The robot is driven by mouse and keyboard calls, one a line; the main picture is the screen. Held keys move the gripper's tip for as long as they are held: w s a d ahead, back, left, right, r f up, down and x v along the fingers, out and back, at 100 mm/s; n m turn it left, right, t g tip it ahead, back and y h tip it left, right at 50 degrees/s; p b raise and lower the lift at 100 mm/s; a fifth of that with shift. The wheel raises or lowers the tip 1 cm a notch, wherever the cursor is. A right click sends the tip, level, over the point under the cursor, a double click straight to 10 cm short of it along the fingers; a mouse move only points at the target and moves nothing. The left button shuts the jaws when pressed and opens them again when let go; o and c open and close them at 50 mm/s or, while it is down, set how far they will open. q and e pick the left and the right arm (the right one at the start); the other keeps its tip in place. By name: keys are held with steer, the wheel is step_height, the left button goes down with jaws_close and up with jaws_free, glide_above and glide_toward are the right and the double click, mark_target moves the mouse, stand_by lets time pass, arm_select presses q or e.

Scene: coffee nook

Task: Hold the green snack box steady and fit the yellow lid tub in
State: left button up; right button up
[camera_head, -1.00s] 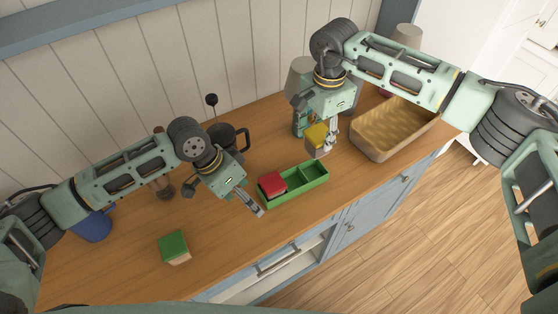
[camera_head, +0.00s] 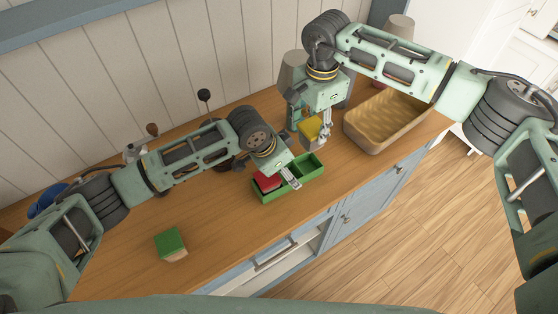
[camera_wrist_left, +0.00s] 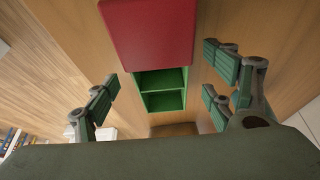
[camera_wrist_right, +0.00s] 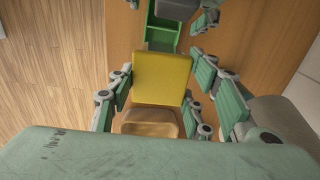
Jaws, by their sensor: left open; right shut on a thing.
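The green snack box (camera_head: 312,170) stands on the counter; its compartments also show in the left wrist view (camera_wrist_left: 161,101). A red-lidded tub (camera_head: 266,182) sits in its left end and looms large in the left wrist view (camera_wrist_left: 150,32). My left gripper (camera_head: 292,183) is open over the box, its fingers apart with the box between them in its wrist view; contact cannot be told. My right gripper (camera_head: 319,133) is shut on the yellow lid tub (camera_head: 309,131), held above the counter behind the box. The tub fills the space between its fingers in the right wrist view (camera_wrist_right: 162,78).
A green-topped block-like tub (camera_head: 170,243) stands alone at the front left of the counter (camera_head: 220,235). A wicker basket (camera_head: 352,136) stands to the right. A blue cup (camera_head: 45,198) is behind my left arm. The counter's front edge is close to the box.

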arm_select(q)
steer(key=shift+x, duration=1.45)
steer(key=c, duration=1.3)
steer(key=shift+s, duration=0.1)
arm_select(e)
steer(key=shift+m, duration=0.3)
steer(key=shift+f, duration=0.15)
arm_select(q)
steer(key=shift+s+f, duration=0.1)
steer(key=shift+f, duration=0.05)
arm_select(e)
steer(key=shift+f, duration=3.45)
steer(key=shift+f, duration=0.65)
